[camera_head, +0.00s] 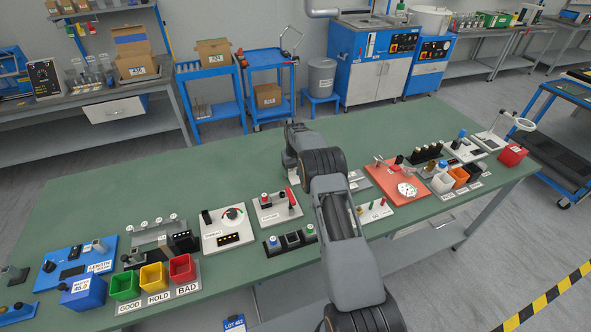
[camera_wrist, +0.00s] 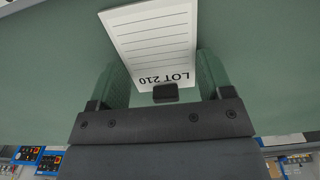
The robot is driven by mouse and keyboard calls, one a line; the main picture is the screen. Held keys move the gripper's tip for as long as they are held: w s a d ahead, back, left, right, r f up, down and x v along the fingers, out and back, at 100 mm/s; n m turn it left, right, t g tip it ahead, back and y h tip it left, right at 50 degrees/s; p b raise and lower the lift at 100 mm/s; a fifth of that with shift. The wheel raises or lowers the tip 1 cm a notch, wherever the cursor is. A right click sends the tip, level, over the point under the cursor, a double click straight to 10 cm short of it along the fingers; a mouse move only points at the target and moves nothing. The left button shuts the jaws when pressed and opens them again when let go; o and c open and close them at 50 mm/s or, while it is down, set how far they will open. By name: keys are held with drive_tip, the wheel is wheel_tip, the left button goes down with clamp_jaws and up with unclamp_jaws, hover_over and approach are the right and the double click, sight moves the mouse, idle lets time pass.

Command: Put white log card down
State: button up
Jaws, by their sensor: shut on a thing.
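The white log card (camera_wrist: 152,38) is lined and printed "LOT 210", which reads upside down in the wrist view. A small black block (camera_wrist: 166,93) sits at its near edge. My gripper (camera_wrist: 162,68) has its two green fingers on either side of the card's near end and is shut on it. In the head view my arm reaches out over the green table, and its wrist is near the table's far middle. The card and fingertips cannot be made out clearly there.
The green table (camera_head: 240,150) is bare across its far left part. Along its near side stand green, yellow and red bins (camera_head: 154,277), a white dial panel (camera_head: 228,229) and a blue length gauge (camera_head: 80,257). An orange plate (camera_head: 391,178) lies right of my arm.

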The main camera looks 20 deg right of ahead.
drive_tip(key=shift+f, duration=0.15)
drive_tip(key=o, duration=0.9)
